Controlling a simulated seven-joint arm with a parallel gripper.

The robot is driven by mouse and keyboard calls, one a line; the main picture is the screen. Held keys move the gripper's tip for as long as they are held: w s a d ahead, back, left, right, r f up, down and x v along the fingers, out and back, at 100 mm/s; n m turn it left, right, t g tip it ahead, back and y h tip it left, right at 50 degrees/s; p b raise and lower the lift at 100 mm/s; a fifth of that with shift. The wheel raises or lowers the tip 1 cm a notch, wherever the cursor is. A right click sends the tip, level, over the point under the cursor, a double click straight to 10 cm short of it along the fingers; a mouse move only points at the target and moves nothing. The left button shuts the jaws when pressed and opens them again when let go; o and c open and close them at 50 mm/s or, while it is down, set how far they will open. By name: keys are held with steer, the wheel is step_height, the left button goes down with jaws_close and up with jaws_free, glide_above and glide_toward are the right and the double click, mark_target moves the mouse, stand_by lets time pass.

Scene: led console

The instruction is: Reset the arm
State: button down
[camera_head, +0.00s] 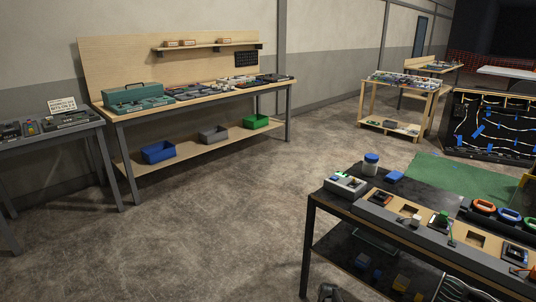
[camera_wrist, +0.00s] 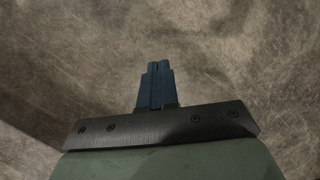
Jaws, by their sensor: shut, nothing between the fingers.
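My gripper (camera_wrist: 158,66) shows in the wrist view, with two blue fingers closed together and nothing between them. It points at bare concrete floor (camera_wrist: 240,60), and no object is near the fingertips. In the head view I cannot make out the gripper; a small dark shape at the bottom edge is too cut off to tell.
A wooden workbench (camera_head: 200,92) with tools and bins stands along the back wall. A grey table (camera_head: 50,138) is at the left. A wooden cart (camera_head: 404,90) and a black cable board (camera_head: 492,128) are at the back right. The floor (camera_head: 220,220) in the middle is clear.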

steer(key=s+f+g+h, duration=0.1)
steer(key=s+f, duration=0.1)
steer(key=s, duration=1.4)
steer(key=s+a+f+m+g+h, duration=0.1)
steer(key=s+f, duration=0.1)
steer(key=s, duration=1.5)
steer(key=shift+s+f, duration=0.15)
steer(key=shift+f, duration=0.1)
